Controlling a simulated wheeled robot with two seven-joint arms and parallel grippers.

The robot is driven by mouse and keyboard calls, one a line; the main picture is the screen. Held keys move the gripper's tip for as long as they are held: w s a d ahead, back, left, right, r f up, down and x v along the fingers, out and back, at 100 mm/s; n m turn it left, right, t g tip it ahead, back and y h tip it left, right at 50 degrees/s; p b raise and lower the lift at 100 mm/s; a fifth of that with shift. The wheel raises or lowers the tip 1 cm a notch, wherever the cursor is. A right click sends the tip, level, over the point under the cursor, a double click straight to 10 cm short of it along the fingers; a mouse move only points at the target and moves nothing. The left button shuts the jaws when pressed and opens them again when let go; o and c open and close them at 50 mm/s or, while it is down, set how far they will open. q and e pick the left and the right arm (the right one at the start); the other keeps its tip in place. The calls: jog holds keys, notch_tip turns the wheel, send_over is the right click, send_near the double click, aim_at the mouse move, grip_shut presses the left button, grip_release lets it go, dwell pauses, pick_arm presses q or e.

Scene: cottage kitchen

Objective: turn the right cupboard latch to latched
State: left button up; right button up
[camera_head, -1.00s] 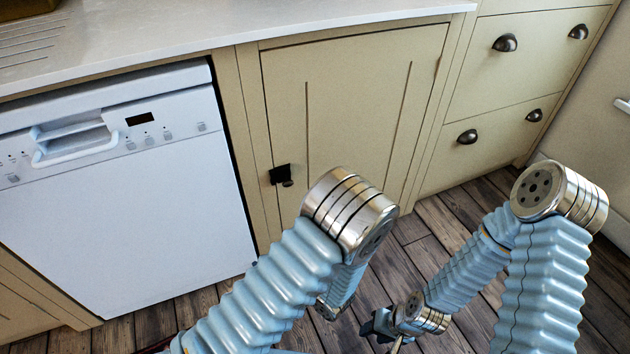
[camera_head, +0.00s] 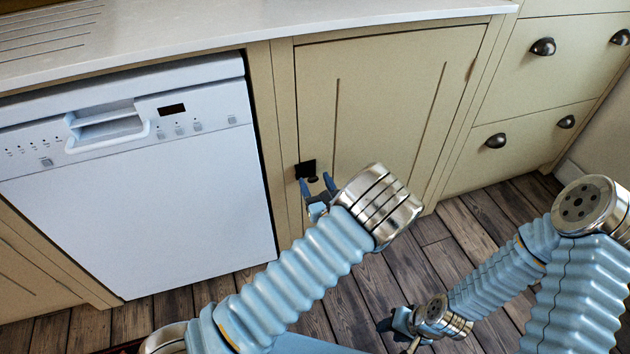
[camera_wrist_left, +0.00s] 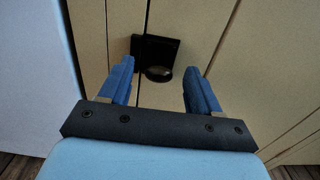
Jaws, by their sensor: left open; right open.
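The cupboard latch (camera_head: 306,170) is a small dark plate with a knob, at the left edge of the cream cupboard door (camera_head: 390,100). In the left wrist view the latch (camera_wrist_left: 158,52) shows its dark plate and rounded knob (camera_wrist_left: 158,74) beyond and between my fingertips. My left gripper (camera_head: 317,184) is open just in front of the latch, its blue fingers (camera_wrist_left: 160,78) on either side of the knob and apart from each other. I cannot tell whether they touch it. My right gripper (camera_head: 396,330) is open and low over the floor, away from the latch.
A white dishwasher (camera_head: 140,210) stands left of the cupboard. A pale worktop (camera_head: 250,25) overhangs above. Drawers with dark cup handles (camera_head: 543,47) are at the right. The wooden floor (camera_head: 430,240) before the cupboard is clear apart from my arms.

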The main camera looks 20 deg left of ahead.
pick_arm(q)
jog(key=shift+w+a, duration=0.25)
jog(key=shift+w, duration=0.1)
jog(key=shift+c, duration=0.4)
jog(key=c, duration=1)
jog(key=shift+o, duration=0.2)
